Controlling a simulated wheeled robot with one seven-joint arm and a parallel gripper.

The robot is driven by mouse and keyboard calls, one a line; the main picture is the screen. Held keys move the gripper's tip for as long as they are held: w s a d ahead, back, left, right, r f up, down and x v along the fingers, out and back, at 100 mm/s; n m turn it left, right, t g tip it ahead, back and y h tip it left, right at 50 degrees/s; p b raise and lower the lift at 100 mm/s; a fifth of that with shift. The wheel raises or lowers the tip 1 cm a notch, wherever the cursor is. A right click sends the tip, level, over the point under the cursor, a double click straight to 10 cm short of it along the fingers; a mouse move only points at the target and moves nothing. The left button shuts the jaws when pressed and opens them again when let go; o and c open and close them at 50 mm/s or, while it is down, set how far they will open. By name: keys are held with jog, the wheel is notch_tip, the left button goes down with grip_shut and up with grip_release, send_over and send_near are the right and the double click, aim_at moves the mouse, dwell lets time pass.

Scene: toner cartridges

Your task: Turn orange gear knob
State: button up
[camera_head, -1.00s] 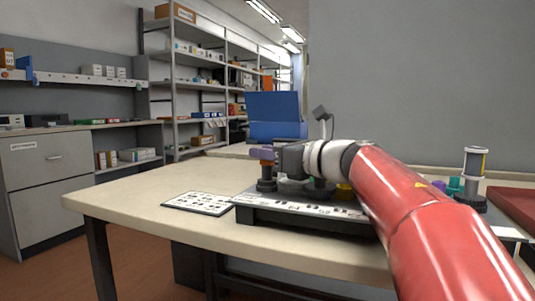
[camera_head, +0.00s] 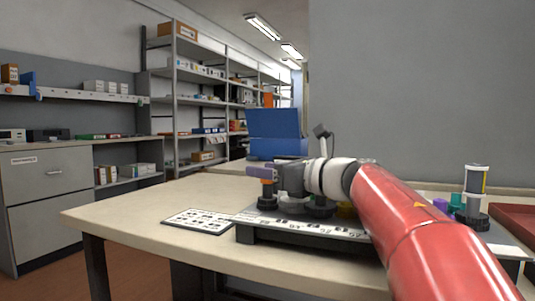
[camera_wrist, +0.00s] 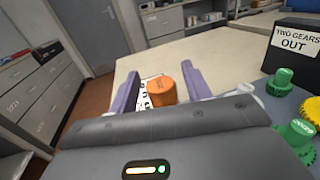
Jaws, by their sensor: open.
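The orange knob (camera_wrist: 162,91) is a short upright cylinder in the wrist view, between the two purple fingers of my gripper (camera_wrist: 161,70). The fingers are apart, with a visible gap on the knob's left; the knob's lower part is hidden behind the gripper body. In the head view my gripper (camera_head: 261,172) is at the left end of the raised board (camera_head: 300,232), above a dark gear base (camera_head: 267,202). Only a sliver of orange shows there below the purple fingers. Whether a finger touches the knob I cannot tell.
Green gears (camera_wrist: 280,82) and a yellow gear (camera_wrist: 311,116) stand right of my gripper, near a black box (camera_wrist: 292,47) reading "TWO GEARS OUT". A printed sheet (camera_head: 199,221) lies left of the board. The table's left part (camera_head: 120,212) is clear. A clear-sided cylinder (camera_head: 476,186) stands at right.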

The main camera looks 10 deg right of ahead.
notch_tip(320, 180, up, 20)
jog(key=p, duration=0.7)
